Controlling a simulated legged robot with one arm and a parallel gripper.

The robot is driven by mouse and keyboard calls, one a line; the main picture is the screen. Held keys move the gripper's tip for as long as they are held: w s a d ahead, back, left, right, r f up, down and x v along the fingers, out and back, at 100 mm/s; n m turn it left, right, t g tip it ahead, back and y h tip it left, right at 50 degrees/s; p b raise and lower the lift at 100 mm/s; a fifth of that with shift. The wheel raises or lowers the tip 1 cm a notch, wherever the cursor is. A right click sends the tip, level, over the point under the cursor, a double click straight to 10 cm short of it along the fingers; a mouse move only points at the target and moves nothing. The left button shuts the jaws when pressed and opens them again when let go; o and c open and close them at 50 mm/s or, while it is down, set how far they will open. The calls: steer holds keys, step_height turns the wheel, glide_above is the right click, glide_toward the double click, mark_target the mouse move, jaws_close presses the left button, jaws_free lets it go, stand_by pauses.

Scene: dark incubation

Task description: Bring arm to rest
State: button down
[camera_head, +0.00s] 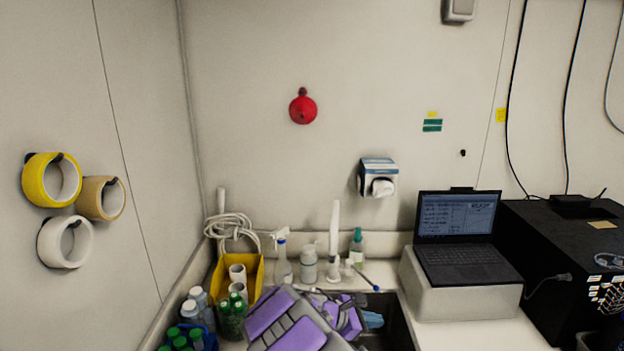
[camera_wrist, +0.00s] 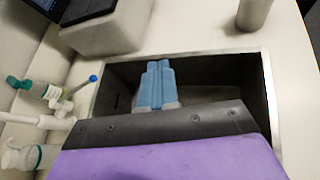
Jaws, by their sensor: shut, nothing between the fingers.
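My arm, purple and grey, reaches in from the bottom middle of the head view, over the sink. My gripper (camera_head: 374,319) shows at its far end as a small blue shape, mostly hidden behind the arm. In the wrist view my gripper (camera_wrist: 158,72) has its two blue fingers side by side and together, with nothing between them. It is over the dark sink basin (camera_wrist: 115,85). The sink's dark inner side (camera_head: 405,330) also shows right of the arm in the head view.
Bottles, a spray bottle (camera_head: 282,262) and a white tap (camera_head: 334,230) stand behind the sink. A yellow bin (camera_head: 255,280) and green-capped bottles are left of the arm. A laptop (camera_head: 458,228) on a white box and a black machine (camera_head: 560,255) stand right.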

steer(key=s+d+r+m+g+y, duration=0.1)
steer(key=s+d+r+m+g, duration=0.2)
steer(key=s, duration=0.4)
steer(key=s+d+r+m+g+y, duration=0.1)
steer(key=s+d+r+m+y, duration=0.15)
steer(key=s+d+m, duration=0.35)
steer(key=s+d+r+m+g+y, duration=0.1)
steer(key=s+r+m, duration=0.25)
steer(key=s, duration=0.55)
steer(key=s+a+m+y+b, duration=0.1)
steer(key=s+a+m+y, duration=0.2)
steer(key=s+a, duration=0.3)
steer(key=s+a+f+m+y, duration=0.1)
steer(key=s+a+m+y, duration=0.2)
steer(key=s, duration=1.3)
steer(key=a+y, duration=0.1)
steer(key=a, duration=0.1)
steer(key=shift+a+f+m+g+b, duration=0.2)
steer(key=shift+a+m+g+b, duration=0.15)
steer(key=shift+g, duration=0.05)
